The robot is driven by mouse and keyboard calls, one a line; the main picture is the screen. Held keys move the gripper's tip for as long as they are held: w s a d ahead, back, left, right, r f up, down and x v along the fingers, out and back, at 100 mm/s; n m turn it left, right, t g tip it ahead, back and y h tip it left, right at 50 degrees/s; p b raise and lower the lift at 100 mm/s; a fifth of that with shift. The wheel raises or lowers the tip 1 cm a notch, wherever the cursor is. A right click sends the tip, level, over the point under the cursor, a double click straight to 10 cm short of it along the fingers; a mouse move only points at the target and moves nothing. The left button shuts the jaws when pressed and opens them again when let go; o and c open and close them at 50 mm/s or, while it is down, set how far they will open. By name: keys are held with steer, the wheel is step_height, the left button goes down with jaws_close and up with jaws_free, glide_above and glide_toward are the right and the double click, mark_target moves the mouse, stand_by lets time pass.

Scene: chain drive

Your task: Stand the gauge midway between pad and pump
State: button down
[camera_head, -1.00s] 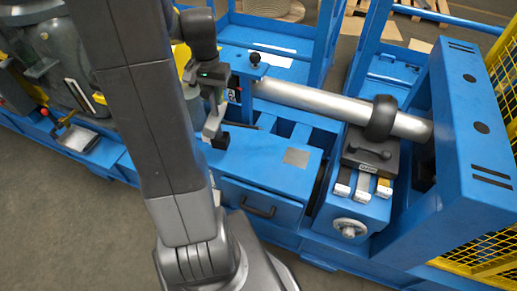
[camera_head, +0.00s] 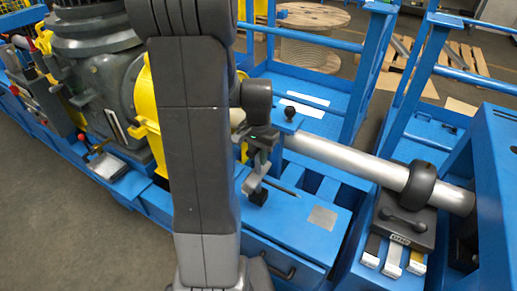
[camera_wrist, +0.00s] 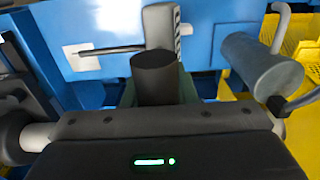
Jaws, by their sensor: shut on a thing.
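The gauge (camera_wrist: 155,78) is in my gripper (camera_head: 256,180). In the wrist view it has a dark round part close to the jaws, with a lighter grey part showing beyond it. In the head view the held thing hangs low over the blue bench; whether it touches is unclear. The pad, a pale square (camera_head: 322,217), lies flat to the right of my gripper and also shows at the left of the wrist view (camera_wrist: 84,58). A grey cylinder with a curved pipe (camera_wrist: 262,68), likely the pump, is at the right of the wrist view; my arm hides it in the head view.
A silver shaft (camera_head: 345,160) with a black collar (camera_head: 420,185) runs behind. A black-knobbed post (camera_head: 289,114) stands close to my gripper. Grey machinery (camera_head: 115,85) is at the left.

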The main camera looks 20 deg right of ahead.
steer(key=shift+f, duration=1.25)
steer(key=c, duration=1.6)
jaws_free()
steer(key=shift+f, duration=0.15)
steer(key=o, duration=0.4)
steer(key=shift+o, duration=0.2)
step_height(320, 180, up, 12)
steer(key=shift+r, duration=0.2)
